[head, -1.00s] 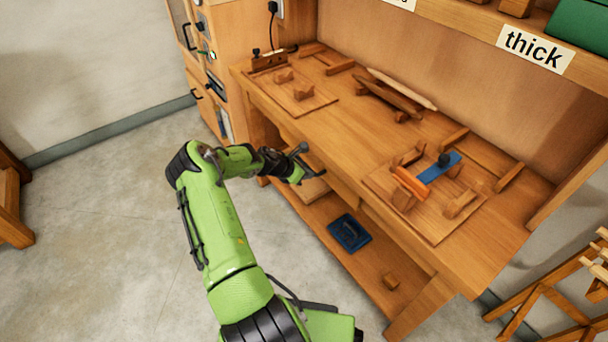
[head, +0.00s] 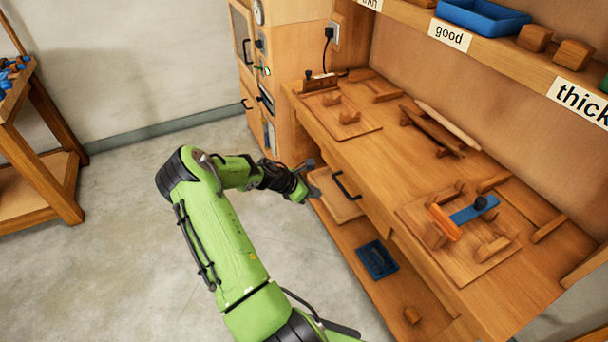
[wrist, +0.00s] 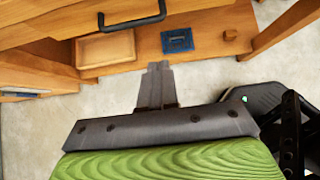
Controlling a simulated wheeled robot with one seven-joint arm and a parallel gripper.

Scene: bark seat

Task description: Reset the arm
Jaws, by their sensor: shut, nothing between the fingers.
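My green arm reaches out from the bottom of the head view, bent at the elbow. My gripper (head: 306,181) is in front of the wooden workbench (head: 330,139), beside the open floor and touching nothing that I can make out. In the wrist view my gripper (wrist: 155,72) points toward the bench, its fingers together with nothing between them. A black drawer handle (head: 346,186) is just to its right in the head view; the handle also shows at the top of the wrist view (wrist: 132,22).
On the bench lie a board with an orange and a blue piece (head: 474,211), and wooden strips (head: 432,128). A blue tray (head: 377,259) and a small block (head: 411,315) are on the lower shelf. A side table (head: 40,195) stands left. The floor (head: 120,270) between is clear.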

